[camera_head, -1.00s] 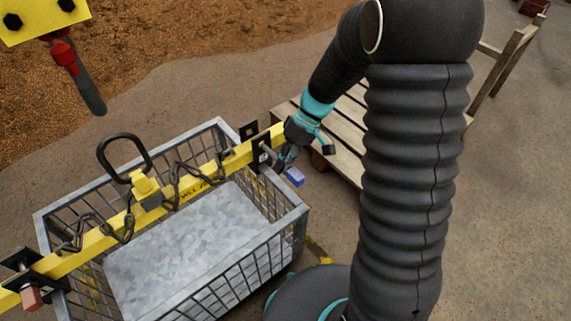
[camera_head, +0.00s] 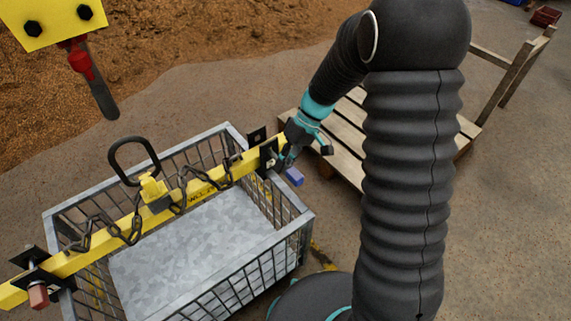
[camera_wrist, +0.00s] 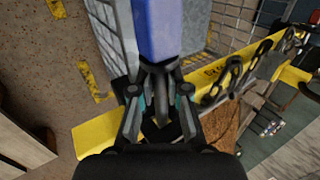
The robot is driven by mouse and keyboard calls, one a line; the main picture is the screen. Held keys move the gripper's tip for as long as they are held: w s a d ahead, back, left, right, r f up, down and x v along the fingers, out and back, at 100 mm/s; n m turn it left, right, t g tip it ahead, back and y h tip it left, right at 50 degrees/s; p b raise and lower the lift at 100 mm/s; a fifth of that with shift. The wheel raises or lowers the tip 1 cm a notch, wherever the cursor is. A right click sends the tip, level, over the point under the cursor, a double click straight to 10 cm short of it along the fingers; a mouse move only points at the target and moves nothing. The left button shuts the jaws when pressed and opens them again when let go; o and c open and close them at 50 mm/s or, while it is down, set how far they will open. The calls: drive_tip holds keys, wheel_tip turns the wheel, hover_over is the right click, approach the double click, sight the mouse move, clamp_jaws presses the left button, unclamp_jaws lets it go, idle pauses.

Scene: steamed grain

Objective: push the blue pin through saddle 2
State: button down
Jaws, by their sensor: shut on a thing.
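The blue pin (camera_head: 294,177) shows as a small blue block just below my gripper (camera_head: 284,161), to the right of the basket. In the wrist view the blue pin (camera_wrist: 166,28) runs up from between the closed fingers of my gripper (camera_wrist: 158,78). My gripper is shut on it. A black bracket-like saddle (camera_head: 268,153) is on the yellow beam's right end, close beside my gripper. Another black saddle (camera_head: 34,272) with a reddish-brown block is at the beam's left end. No number shows on either. My fingers hide whether the pin is in the saddle's hole.
The yellow beam (camera_head: 121,226) lies across a grey wire basket (camera_head: 262,252), with chains and a dark lifting ring (camera_head: 133,163). A wooden pallet (camera_head: 352,142) is behind my gripper. A yellow hook block (camera_head: 55,22) hangs at upper left.

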sight(272, 147)
drive_tip(key=shift+w+a+p, duration=0.2)
drive_tip(key=shift+w+a, duration=0.55)
drive_tip(key=shift+w, duration=0.3)
drive_tip(key=shift+w+a+p, duration=0.15)
drive_tip(key=shift+w+a, duration=0.55)
drive_tip(key=shift+w, duration=0.3)
drive_tip(key=shift+w+a+r, duration=0.15)
drive_tip(key=shift+w+a, duration=0.1)
drive_tip(key=shift+w, duration=0.3)
drive_tip(key=shift+w+a, duration=0.45)
drive_tip(key=shift+w, duration=0.05)
drive_tip(key=shift+w+a, duration=0.2)
drive_tip(key=shift+w, duration=0.05)
